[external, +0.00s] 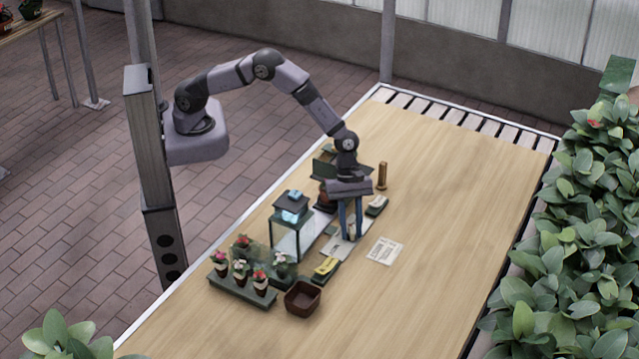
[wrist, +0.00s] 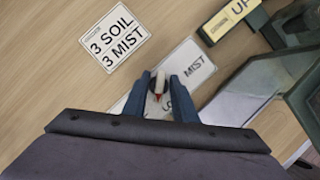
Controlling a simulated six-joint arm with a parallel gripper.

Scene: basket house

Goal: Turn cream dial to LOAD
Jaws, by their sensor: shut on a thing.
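My gripper (wrist: 158,84) points down with its two blue fingers shut on the small cream dial (wrist: 157,87), seen in the wrist view. A red mark shows on the dial's lower side, facing the partly covered label that starts "LO". The dial sits on a pale label plate (wrist: 191,62) with "MIST" printed to its upper right. In the external view my gripper (external: 350,236) stands over the plate, and the dial cannot be made out there.
A card reading "3 SOIL 3 MIST" (wrist: 114,42) lies beside the plate. A yellow "UP" label (wrist: 228,16) is on a dark green part. A glass-sided case (external: 290,241), potted plants on a tray (external: 240,293) and a brown pot (external: 302,299) stand nearby. The table's right side is clear.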

